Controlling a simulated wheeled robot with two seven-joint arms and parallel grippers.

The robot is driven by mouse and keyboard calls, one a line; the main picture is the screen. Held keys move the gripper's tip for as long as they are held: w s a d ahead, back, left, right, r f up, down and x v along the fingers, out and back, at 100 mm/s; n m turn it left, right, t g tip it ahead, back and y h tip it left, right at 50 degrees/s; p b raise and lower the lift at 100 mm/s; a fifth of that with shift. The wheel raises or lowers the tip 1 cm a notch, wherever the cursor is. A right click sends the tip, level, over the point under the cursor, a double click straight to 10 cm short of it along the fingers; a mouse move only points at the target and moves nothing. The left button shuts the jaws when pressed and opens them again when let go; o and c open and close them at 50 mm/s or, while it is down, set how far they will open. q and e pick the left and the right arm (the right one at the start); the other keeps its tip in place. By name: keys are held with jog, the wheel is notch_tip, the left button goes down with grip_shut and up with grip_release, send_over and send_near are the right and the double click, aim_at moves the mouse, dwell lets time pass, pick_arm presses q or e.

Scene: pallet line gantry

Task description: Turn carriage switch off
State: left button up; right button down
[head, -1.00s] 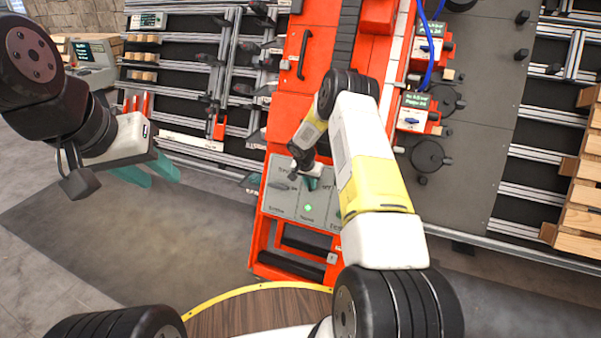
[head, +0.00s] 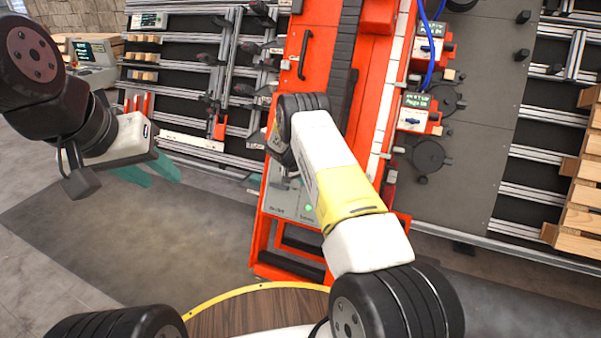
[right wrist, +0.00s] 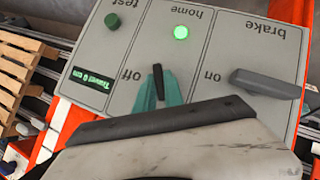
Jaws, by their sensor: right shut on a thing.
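The carriage switch (right wrist: 158,82) is a dark narrow handle on a grey control panel (right wrist: 195,75), seen upside down in the right wrist view. Its handle lies between the printed words "off" on the left and "on" on the right, tilted slightly to the left. My right gripper (right wrist: 160,91) has its teal fingers shut around this handle. In the head view my right arm covers the switch and much of the panel (head: 284,198). My left gripper (head: 148,173) is open and empty, away to the left over the floor.
The panel also has a lit green "home" button (right wrist: 181,32), a dark green "test" button (right wrist: 113,21), a grey brake lever (right wrist: 264,83) and a small display (right wrist: 91,79). A red frame (head: 262,247) carries the panel. Wooden pallets (head: 582,205) stand at the right.

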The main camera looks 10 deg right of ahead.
jog(key=n+h, duration=0.2)
jog(key=n, duration=0.1)
jog(key=n+h, duration=0.1)
jog(key=h, duration=0.1)
jog(key=shift+a+f+n, duration=0.2)
jog(key=shift+a+n, duration=0.1)
jog(key=shift+n, duration=0.1)
jog(key=n+t+h, duration=0.1)
jog(key=n+h, duration=0.2)
jog(key=n, duration=0.1)
jog(key=shift+f, duration=0.15)
jog(key=shift+n, duration=0.4)
jog(key=c, duration=1.4)
grip_release()
jog(key=shift+c, duration=0.2)
jog(key=shift+a, duration=0.1)
jog(key=v, duration=0.7)
jog(key=shift+a, duration=0.35)
